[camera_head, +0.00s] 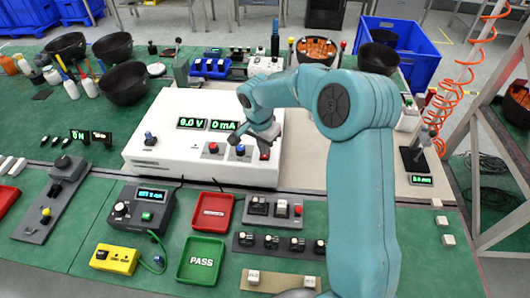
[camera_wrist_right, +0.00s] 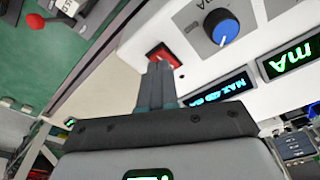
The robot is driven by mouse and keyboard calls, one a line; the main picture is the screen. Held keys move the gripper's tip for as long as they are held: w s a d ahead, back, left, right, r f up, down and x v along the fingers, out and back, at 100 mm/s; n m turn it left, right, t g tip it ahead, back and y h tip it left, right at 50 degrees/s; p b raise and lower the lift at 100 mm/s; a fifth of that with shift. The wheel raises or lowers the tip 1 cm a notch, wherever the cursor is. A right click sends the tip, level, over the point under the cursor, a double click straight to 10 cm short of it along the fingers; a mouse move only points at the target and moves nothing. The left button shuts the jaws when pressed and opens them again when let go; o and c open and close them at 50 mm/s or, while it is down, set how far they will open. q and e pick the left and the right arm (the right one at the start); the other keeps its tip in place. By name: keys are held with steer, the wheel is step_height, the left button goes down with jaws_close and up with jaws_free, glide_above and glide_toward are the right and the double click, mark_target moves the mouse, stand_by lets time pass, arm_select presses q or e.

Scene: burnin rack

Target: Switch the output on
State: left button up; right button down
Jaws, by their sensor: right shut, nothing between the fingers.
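The white power supply (camera_head: 155,160) stands on the bench, its green displays (camera_head: 207,124) reading about 9.0 V and 0 mA. A red switch (camera_head: 264,156) sits at the right end of its front, partly covered by my right gripper (camera_head: 268,142). In the wrist view the red switch (camera_wrist_right: 163,55) lies in a dark frame just beyond the tips of my right gripper (camera_wrist_right: 158,66). The fingers are shut together and empty, pointing at the switch; I cannot tell whether they touch it. A blue knob (camera_wrist_right: 222,27) is beside the switch. My left gripper is out of view.
A red knob (camera_head: 213,148) and a blue knob (camera_head: 240,150) are left of the switch. In front lie a red tray (camera_head: 230,198), a green PASS tray (camera_head: 183,270) and a switch box (camera_head: 258,208). Black bowls (camera_head: 125,94) stand behind left.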

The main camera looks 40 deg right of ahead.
mark_target(264, 157)
steer(key=shift+f+b, duration=0.85)
stand_by(0.8)
step_height(264, 157, up, 7)
steer(key=p, duration=0.4)
stand_by(0.5)
stand_by(0.5)
